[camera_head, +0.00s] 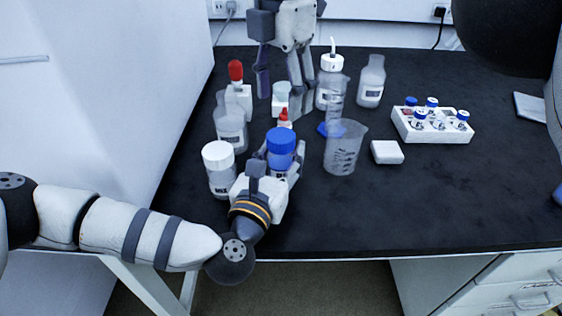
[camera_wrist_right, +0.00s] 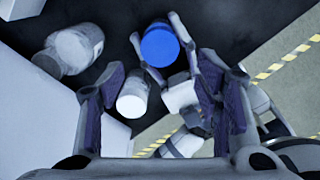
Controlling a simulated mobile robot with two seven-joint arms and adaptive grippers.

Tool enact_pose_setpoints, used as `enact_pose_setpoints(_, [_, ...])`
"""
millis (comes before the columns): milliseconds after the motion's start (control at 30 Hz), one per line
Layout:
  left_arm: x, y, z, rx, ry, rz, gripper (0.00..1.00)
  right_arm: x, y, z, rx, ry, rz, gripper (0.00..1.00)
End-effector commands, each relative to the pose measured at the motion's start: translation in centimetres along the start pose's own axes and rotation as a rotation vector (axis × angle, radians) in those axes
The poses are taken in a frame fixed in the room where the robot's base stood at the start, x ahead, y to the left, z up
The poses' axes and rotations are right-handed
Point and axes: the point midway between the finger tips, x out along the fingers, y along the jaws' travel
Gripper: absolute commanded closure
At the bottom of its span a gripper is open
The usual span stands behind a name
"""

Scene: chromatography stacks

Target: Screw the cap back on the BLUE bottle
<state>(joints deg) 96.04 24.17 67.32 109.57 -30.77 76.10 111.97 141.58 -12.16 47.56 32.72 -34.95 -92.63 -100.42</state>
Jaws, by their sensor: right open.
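The blue-capped bottle stands upright near the front left of the black bench, with its blue cap (camera_head: 281,141) on top; the cap also shows in the right wrist view (camera_wrist_right: 160,46). I cannot tell how tightly the cap sits. My left gripper (camera_head: 279,168) is shut around the bottle's body below the cap, hiding most of it. My right gripper (camera_head: 286,92) is open and empty, pointing down behind and above the bottle. In the right wrist view its fingers (camera_wrist_right: 160,88) are wide apart, with the blue cap beyond them.
A white-capped bottle (camera_head: 219,171) stands left of the blue one. Clear bottle (camera_head: 230,131), red-topped dropper bottle (camera_head: 236,72), beaker (camera_head: 343,150) and blue-based cylinder (camera_head: 335,100) crowd around. A vial rack (camera_head: 432,130) and white block (camera_head: 387,152) sit right. The front right bench is clear.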

Motion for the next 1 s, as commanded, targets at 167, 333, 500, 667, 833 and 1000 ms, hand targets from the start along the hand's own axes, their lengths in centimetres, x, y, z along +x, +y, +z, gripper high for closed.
enact_pose_setpoints(167, [0.0, 0.0, 0.0, 0.0, 0.0, 0.0, 1.0, 0.0, 0.0, 0.0, -0.046, 0.002, 0.0, 0.42])
enact_pose_setpoints(333, [0.0, 0.0, 0.0, 0.0, 0.0, 0.0, 1.0, 0.0, 0.0, 0.0, -0.325, 0.003, 0.001, 0.42])
enact_pose_setpoints(500, [0.0, 0.0, 0.0, 0.0, 0.001, 0.0, 1.0, 0.0, 0.0, 0.0, -0.397, 0.001, 0.0, 0.42])
enact_pose_setpoints(667, [0.0, 0.0, 0.0, 0.001, 0.001, 0.0, 1.0, 0.0, 0.0, 0.0, -0.395, 0.001, 0.0, 0.42])
enact_pose_setpoints(833, [0.0, 0.0, 0.0, 0.0, 0.001, 0.0, 1.0, 1.5, 0.0, 0.1, -0.395, 0.002, -0.003, 0.42])
enact_pose_setpoints(1000, [0.0, 0.0, 0.0, 0.0, 0.001, 0.0, 1.0, 4.6, 0.0, 0.0, -0.394, 0.003, -0.002, 0.42])
